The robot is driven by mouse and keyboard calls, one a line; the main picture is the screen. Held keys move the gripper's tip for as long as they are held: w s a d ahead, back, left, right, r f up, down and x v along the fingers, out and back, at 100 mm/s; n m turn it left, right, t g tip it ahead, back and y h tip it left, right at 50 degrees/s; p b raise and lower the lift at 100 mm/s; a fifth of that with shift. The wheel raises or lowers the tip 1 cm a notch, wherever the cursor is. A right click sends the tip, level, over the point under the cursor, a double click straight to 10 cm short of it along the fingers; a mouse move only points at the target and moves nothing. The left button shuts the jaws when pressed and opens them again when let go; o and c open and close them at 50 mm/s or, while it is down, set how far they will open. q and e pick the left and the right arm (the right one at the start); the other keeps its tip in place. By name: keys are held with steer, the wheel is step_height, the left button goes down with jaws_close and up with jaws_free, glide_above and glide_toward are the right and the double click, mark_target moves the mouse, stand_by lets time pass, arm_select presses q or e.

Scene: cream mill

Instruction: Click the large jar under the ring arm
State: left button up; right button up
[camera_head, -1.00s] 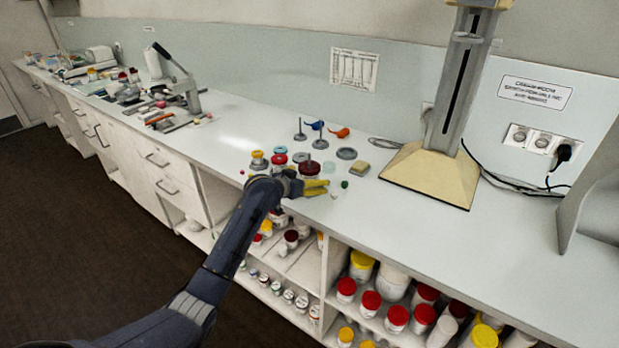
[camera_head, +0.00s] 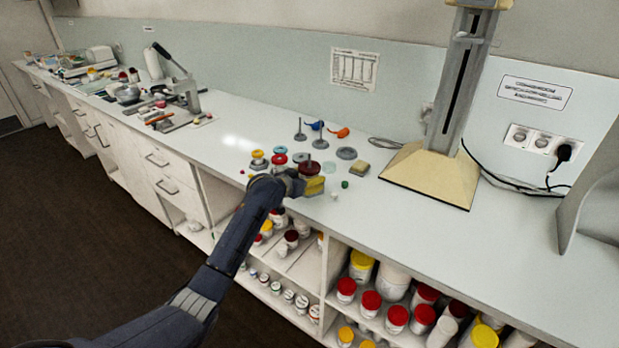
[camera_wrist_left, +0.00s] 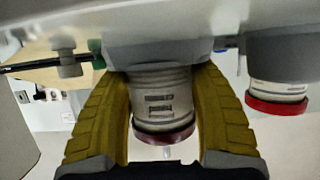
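A jar with a dark red lid (camera_head: 309,168) stands in the cluster of small items on the bench. In the left wrist view, which looks inverted, the jar's pale, printed body (camera_wrist_left: 160,95) is between the yellow fingers of my left gripper (camera_wrist_left: 162,75). Both fingers appear to press on its sides. A broad grey piece (camera_wrist_left: 160,52) adjoins the jar's lower end. In the head view, my left gripper (camera_head: 313,186) is at the bench's front edge, partly covering the jar. A small grey ring (camera_head: 474,40) sits high on the upright column (camera_head: 462,90). My right gripper is out of view.
Another red-lidded jar (camera_wrist_left: 277,104) is close beside the held one. Discs, small stands and a tan block (camera_head: 362,169) surround it on the bench. The column's cream base (camera_head: 432,175) is to the right, with clear bench (camera_head: 500,230) in front. Shelves below hold several jars.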

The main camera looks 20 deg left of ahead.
mark_target(304, 171)
arm_select(q)
steer(key=c, duration=0.7)
steer(key=shift+o, duration=0.2)
steer(key=shift+r, duration=0.3)
steer(key=shift+r, duration=0.45)
steer(key=shift+r, duration=1.1)
